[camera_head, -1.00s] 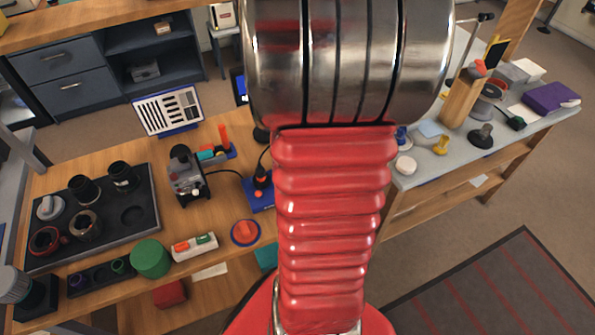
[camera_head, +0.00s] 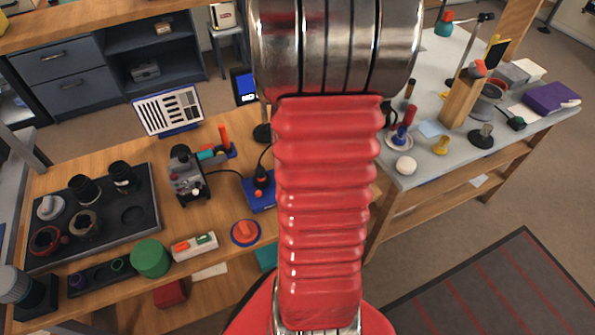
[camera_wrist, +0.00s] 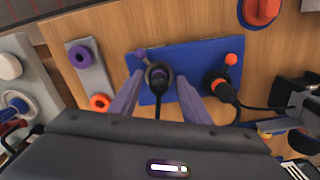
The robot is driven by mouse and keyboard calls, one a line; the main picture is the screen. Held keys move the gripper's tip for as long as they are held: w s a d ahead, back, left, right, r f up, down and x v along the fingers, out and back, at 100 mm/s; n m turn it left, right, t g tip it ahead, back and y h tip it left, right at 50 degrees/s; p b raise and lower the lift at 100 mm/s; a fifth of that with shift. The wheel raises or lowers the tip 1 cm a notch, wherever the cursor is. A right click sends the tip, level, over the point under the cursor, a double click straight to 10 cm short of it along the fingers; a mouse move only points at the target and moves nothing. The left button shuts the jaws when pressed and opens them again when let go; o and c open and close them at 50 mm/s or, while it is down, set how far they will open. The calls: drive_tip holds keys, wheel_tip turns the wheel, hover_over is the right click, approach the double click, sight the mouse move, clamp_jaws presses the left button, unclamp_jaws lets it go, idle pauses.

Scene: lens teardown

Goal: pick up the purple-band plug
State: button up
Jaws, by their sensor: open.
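In the wrist view a dark plug with a purplish ring (camera_wrist: 158,73) stands in a blue plate (camera_wrist: 191,57), its black cable trailing towards me. A small purple lever (camera_wrist: 140,54) is beside it. My gripper (camera_wrist: 160,77) is open, one finger on each side of this plug; I cannot tell whether they touch it. To the right, a second black plug (camera_wrist: 222,91) with a cable sits by an orange-red lever (camera_wrist: 232,59). In the head view the blue plate (camera_head: 262,199) is partly behind my arm, and my gripper is hidden.
A grey block (camera_wrist: 90,78) with a purple and an orange ring lies left of the plate. An orange-red knob (camera_wrist: 261,10) is beyond it. The second cable runs right across the wood. In the head view a dark tray (camera_head: 105,235) of lens parts stands at left.

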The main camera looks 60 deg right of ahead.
idle(0.4)
clamp_jaws()
idle(0.4)
drive_tip(key=shift+r, duration=0.1)
wheel_tip(320, 180, up, 10)
drive_tip(key=shift+f, duration=0.1)
idle(0.4)
drive_tip(key=shift+s, duration=0.1)
idle(0.5)
